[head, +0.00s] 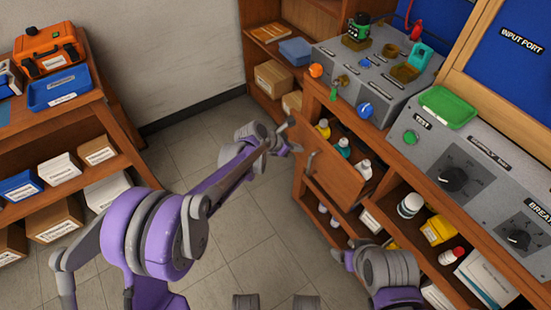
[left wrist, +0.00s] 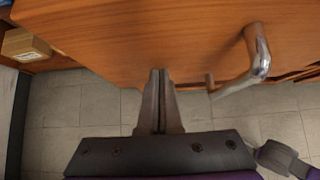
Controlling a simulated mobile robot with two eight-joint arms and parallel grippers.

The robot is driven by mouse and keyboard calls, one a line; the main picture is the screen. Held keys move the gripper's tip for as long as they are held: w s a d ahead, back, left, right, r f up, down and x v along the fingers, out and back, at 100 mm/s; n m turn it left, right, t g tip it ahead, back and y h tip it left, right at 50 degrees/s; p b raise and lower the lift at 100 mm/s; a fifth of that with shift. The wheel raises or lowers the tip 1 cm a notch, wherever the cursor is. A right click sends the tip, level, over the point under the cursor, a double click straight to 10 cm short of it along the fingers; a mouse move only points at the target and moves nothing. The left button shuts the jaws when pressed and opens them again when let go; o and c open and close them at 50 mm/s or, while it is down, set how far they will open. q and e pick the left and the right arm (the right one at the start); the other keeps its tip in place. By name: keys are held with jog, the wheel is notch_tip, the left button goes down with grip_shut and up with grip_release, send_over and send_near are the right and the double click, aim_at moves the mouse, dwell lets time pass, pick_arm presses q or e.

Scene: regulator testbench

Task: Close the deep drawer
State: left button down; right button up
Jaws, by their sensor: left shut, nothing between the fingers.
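The deep drawer stands open from the bench on the right in the head view. Its wooden front (head: 327,171) faces left and carries a metal handle (head: 310,161); bottles show inside behind it. My left gripper (head: 296,149) is shut and empty at the far upper corner of the front, beside the handle. In the left wrist view the closed fingertips (left wrist: 160,74) are at the edge of the wooden front (left wrist: 140,38), with the handle (left wrist: 260,55) to their right. I cannot tell whether they touch the wood.
Above the drawer is a bench with a grey panel (head: 460,170) and a green tray (head: 447,106). Open shelves with bottles (head: 410,204) lie nearer. A wooden shelf unit (head: 105,125) stands at left. The tiled floor (head: 250,210) between is clear.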

aim_at(325, 134)
pick_arm(q)
jog(key=w+d, duration=0.4)
jog(key=d, duration=0.1)
jog(key=w+d, duration=0.1)
jog(key=d, duration=0.2)
jog(key=shift+w+d, duration=0.25)
jog(key=shift+w, duration=0.15)
jog(key=shift+w+d+r, duration=0.1)
jog(key=shift+d, duration=0.05)
